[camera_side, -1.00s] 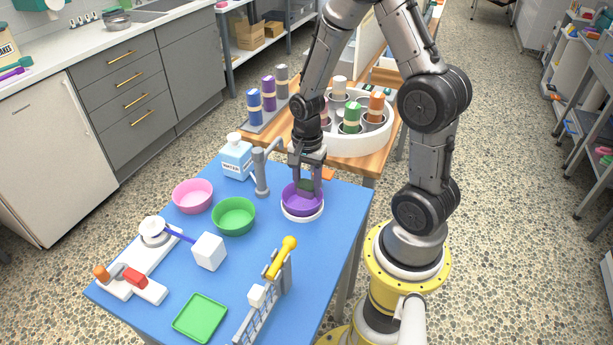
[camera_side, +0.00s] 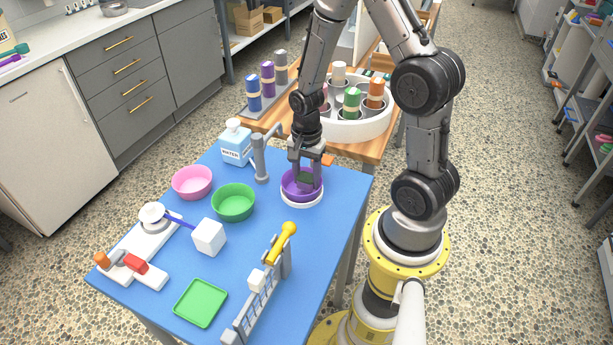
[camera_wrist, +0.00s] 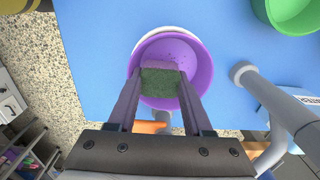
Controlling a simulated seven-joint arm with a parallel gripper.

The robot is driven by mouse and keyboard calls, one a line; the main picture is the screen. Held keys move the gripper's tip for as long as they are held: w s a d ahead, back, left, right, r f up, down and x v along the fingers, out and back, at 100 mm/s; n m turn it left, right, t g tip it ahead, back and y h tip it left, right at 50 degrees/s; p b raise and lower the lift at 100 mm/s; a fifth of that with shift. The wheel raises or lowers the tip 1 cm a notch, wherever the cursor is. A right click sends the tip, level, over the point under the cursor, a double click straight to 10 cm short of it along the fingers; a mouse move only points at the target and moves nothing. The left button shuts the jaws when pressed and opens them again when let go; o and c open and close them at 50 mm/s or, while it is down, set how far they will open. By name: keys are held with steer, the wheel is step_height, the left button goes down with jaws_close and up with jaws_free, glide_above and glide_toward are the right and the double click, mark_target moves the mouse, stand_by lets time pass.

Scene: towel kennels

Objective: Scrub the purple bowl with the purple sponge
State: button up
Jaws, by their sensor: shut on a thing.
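The purple bowl (camera_side: 289,192) sits in a white ring-shaped holder (camera_side: 302,205) near the right edge of the blue table. My gripper (camera_side: 304,180) points down into the bowl and is shut on a sponge. In the wrist view the sponge (camera_wrist: 165,86) shows a dark green face and a purple strip, held between the fingers inside the rim of the bowl (camera_wrist: 203,60). Small specks show on the bowl's inside at the top. Whether the sponge presses on the bowl's bottom cannot be told.
A grey faucet (camera_side: 260,160) and a water bottle (camera_side: 236,143) stand left of the bowl. A green bowl (camera_side: 233,203) and a pink bowl (camera_side: 191,183) are further left. A rack with a yellow-handled tool (camera_side: 283,240) stands in front. A green tray (camera_side: 200,303) lies at the front.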

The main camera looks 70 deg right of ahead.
steer(key=shift+f, duration=1)
